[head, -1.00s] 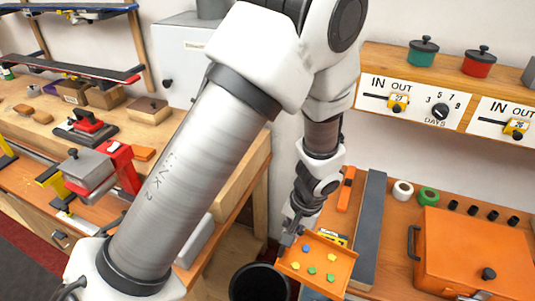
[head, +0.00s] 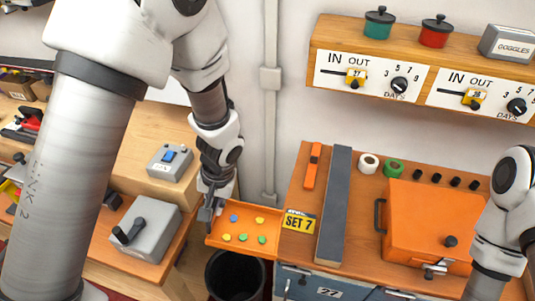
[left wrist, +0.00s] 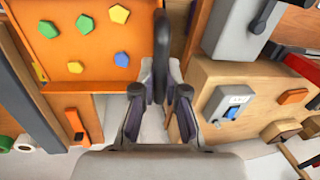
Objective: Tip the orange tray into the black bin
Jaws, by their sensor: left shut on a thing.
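The orange tray (head: 213,235) is held up at the left end of the right-hand bench, looking roughly level. Several small yellow, green and blue pieces lie in it; they also show in the left wrist view, where the tray (left wrist: 48,55) is at upper left. My left gripper (head: 212,205) is at the tray's left side, its fingers (left wrist: 160,105) shut on a dark upright part there that looks like its handle. The black bin (head: 222,288) stands below; the tray's near edge overlaps its far rim in the head view. My right gripper is out of view.
The right bench (head: 296,262) carries a grey bar (head: 335,205), tape rolls (head: 380,166) and an orange case (head: 435,225). On the left bench are a grey lever box (head: 140,235) and a blue-switch box (head: 170,162).

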